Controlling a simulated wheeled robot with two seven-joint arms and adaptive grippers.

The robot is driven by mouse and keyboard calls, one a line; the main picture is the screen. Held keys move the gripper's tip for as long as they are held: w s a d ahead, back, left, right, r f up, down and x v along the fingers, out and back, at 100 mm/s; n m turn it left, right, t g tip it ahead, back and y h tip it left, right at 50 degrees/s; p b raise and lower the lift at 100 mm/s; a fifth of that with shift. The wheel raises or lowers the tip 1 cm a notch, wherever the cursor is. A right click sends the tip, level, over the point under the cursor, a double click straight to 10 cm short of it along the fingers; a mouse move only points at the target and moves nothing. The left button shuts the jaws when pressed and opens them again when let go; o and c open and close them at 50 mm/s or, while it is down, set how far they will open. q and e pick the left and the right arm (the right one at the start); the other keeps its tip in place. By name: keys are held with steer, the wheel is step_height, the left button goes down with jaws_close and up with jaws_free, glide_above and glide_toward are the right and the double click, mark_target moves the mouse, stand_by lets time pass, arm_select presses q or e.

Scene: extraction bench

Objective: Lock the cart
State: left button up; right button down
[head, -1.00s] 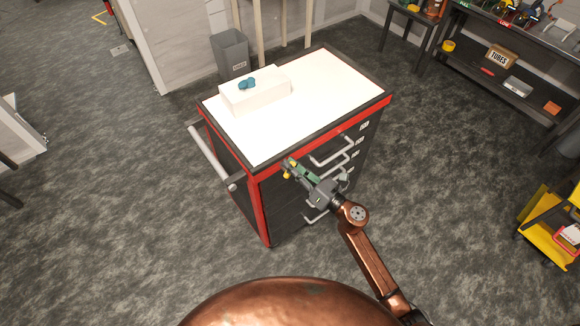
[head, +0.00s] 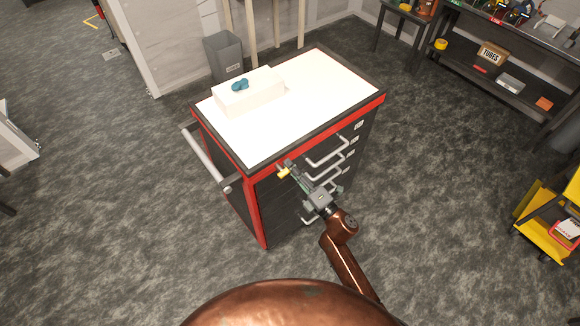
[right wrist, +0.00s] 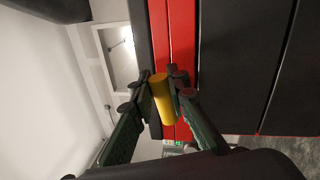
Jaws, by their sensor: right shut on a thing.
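The cart (head: 318,96) is black with red edges, a white top and a front of several drawers with grey handles (head: 326,160). My right gripper (head: 284,170) is at the upper left of the drawer front, just below the top edge. In the right wrist view its green-padded fingers (right wrist: 163,95) are shut on a small yellow cylinder (right wrist: 162,104), in front of the cart's red edge (right wrist: 182,45). The yellow piece also shows in the head view (head: 283,173). I cannot tell how it joins the cart. My left gripper is not in view.
A white box (head: 248,92) with blue round items (head: 240,85) on it stands on the cart top. A push bar (head: 205,160) sticks out at the cart's left. A grey bin (head: 224,56) stands behind. A yellow cart (head: 550,215) is at far right.

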steer(key=shift+f+m+h, duration=0.3)
steer(key=shift+f+m, duration=0.05)
steer(key=shift+m, duration=0.85)
steer(key=shift+f, duration=0.1)
steer(key=c, duration=1.9)
jaws_free()
steer(key=v, duration=1.2)
steer(key=shift+s, duration=0.1)
